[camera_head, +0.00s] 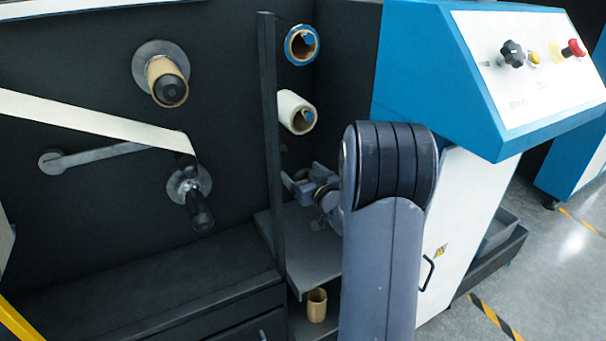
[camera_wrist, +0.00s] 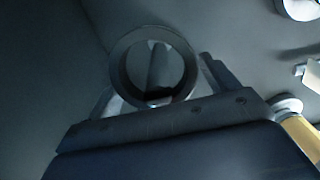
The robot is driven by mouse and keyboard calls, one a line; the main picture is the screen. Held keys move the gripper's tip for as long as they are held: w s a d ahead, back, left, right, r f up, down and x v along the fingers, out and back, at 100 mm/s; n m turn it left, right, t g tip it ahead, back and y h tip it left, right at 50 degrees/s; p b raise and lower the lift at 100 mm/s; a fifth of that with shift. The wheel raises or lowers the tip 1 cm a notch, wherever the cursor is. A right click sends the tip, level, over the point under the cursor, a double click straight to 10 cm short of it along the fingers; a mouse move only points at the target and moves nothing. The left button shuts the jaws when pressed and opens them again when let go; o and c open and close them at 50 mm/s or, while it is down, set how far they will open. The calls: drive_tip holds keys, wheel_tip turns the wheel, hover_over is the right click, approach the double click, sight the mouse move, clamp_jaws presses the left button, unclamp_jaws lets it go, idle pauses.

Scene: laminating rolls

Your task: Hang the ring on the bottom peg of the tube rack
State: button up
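A dark grey ring (camera_wrist: 118,72) sits between the two fingers of my gripper (camera_wrist: 155,75) in the wrist view, its hole facing the camera. The fingers lie against its left and right sides. A grey peg-like cylinder (camera_wrist: 157,68) shows through the hole; I cannot tell whether it passes through the ring or stands behind it. In the head view my gripper (camera_head: 302,184) is at the tube rack (camera_head: 268,150), below the white roll (camera_head: 291,106). The ring cannot be made out there. The bottom peg is not clear in the head view; my arm hides part of that area.
A blue-rimmed roll (camera_head: 289,45) hangs above the white roll. A shelf (camera_head: 305,258) lies under my gripper, with a tan tube (camera_head: 316,308) below it. A blue control console (camera_head: 425,75) stands to the right. Spindles and a white web (camera_head: 80,118) are at the left.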

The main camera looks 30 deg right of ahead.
drive_tip(key=shift+o, duration=0.7)
drive_tip(key=shift+s, duration=0.1)
drive_tip(key=s, duration=1)
drive_tip(key=shift+s+d+r, duration=0.2)
drive_tip(key=shift+s, duration=0.15)
drive_tip(key=w, duration=1.1)
drive_tip(key=shift+w+a+f, duration=0.15)
drive_tip(key=shift+a+f, duration=0.05)
drive_tip(key=shift+a, duration=0.05)
drive_tip(key=shift+s+d+f, duration=0.1)
drive_tip(key=shift+s, duration=0.85)
